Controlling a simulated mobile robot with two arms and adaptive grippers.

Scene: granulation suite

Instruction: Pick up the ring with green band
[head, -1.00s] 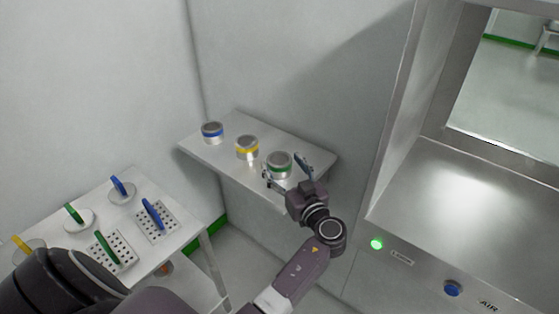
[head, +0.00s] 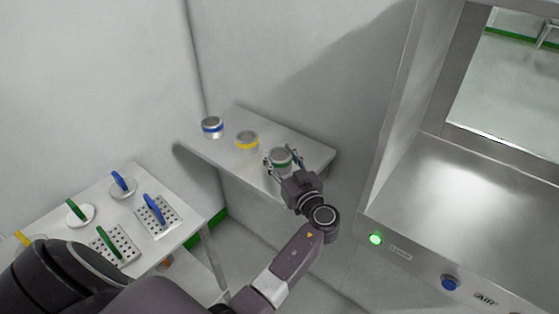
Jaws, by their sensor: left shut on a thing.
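The ring with green band (head: 280,157) is a short metal cylinder at the right end of a wall shelf (head: 225,161). My left gripper (head: 283,161) has its two fingers on opposite sides of this ring and is shut on it. The ring appears to be still on or just above the shelf; I cannot tell which. The gripper hides its near lower side. A ring with blue band (head: 212,128) and a ring with yellow band (head: 247,141) stand to its left on the shelf. My right gripper is not in view.
A white table (head: 190,219) at the lower left holds perforated plates and discs with blue, green and yellow handles. A steel cabinet (head: 450,205) with a green light and a blue button stands to the right. Walls close in behind the shelf.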

